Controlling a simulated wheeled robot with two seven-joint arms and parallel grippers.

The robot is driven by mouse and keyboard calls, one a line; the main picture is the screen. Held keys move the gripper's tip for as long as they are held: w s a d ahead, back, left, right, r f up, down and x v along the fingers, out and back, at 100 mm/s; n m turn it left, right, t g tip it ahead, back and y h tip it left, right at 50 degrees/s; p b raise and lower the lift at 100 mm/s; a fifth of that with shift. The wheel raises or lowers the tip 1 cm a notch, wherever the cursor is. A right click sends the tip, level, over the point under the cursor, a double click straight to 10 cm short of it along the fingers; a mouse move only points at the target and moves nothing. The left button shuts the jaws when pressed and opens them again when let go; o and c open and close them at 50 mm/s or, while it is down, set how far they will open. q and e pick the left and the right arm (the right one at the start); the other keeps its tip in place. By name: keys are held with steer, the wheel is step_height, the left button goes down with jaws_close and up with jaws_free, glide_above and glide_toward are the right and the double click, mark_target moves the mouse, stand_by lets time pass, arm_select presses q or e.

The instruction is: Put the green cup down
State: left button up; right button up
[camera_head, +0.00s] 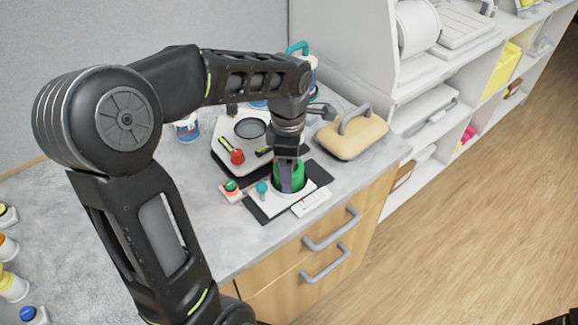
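The green cup (297,172) is on or just above the white and dark magnet device (262,203), at a dark round spot on its top; I cannot tell whether it touches. My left gripper (287,180) points straight down at the cup, with a dark finger in front of it. The other finger is hidden, so whether the fingers grip the cup does not show.
Behind the device are a white hotplate-like unit (222,153) with a red knob and a tan-topped case with a grey handle (354,136). A small block with a red and green button (231,188) stands at left.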

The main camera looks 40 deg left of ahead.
arm_select(q)
step_height(320, 180, up, 12)
steer(key=shift+s+d+r+p, duration=0.1)
steer(key=shift+s+r+p, duration=0.05)
steer(key=shift+p, duration=0.6)
stand_by(0.5)
